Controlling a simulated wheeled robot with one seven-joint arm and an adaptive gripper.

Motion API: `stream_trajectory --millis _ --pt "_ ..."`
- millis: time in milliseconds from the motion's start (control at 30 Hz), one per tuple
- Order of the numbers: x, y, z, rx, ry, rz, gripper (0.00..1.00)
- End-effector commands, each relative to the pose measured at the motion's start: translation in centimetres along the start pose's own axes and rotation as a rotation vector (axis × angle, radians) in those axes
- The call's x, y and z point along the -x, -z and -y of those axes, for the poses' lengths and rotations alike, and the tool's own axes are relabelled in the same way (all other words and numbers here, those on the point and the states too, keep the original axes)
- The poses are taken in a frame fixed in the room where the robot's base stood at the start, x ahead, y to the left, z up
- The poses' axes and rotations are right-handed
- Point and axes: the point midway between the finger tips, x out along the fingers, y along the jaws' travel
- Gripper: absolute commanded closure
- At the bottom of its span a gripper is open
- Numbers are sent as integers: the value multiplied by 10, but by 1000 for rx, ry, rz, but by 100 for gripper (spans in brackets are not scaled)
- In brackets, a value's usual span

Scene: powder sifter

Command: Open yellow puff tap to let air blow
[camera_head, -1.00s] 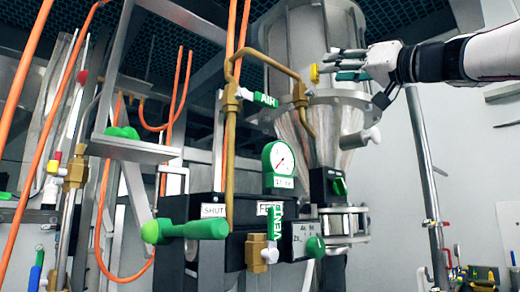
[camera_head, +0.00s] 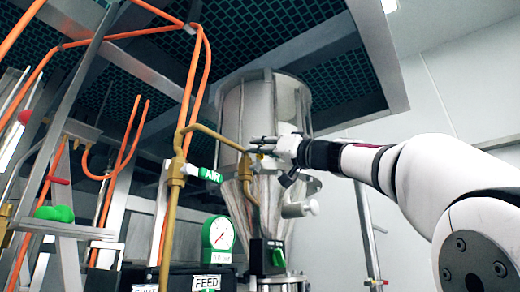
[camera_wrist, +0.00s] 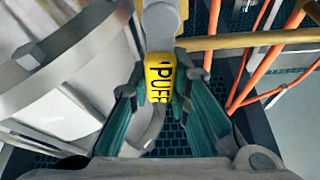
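The yellow puff tap (camera_wrist: 160,77), lettered "PUFF", shows in the wrist view at the end of a grey stem. My gripper (camera_wrist: 160,88) has its two teal fingers on either side of it, with the tips very close to its left and right edges. I cannot tell whether the fingers press on it. In the head view my gripper (camera_head: 260,147) reaches in from the right to the front of the steel hopper (camera_head: 232,117). The tap is mostly hidden there behind the fingers.
A brass pipe (camera_head: 208,131) runs to the hopper just left of my gripper. A green AIR tap (camera_head: 210,174) and a pressure gauge (camera_head: 219,233) are lower left. Orange hoses (camera_head: 197,75) hang at the left.

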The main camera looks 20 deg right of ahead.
Motion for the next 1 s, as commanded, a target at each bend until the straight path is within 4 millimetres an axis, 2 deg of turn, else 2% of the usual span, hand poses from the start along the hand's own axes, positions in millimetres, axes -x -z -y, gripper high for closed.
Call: stream_trajectory --millis 367,1000 --pt "-1 -1 0 15 7 -2 100" --pt "0 0 9 153 63 -1 100"
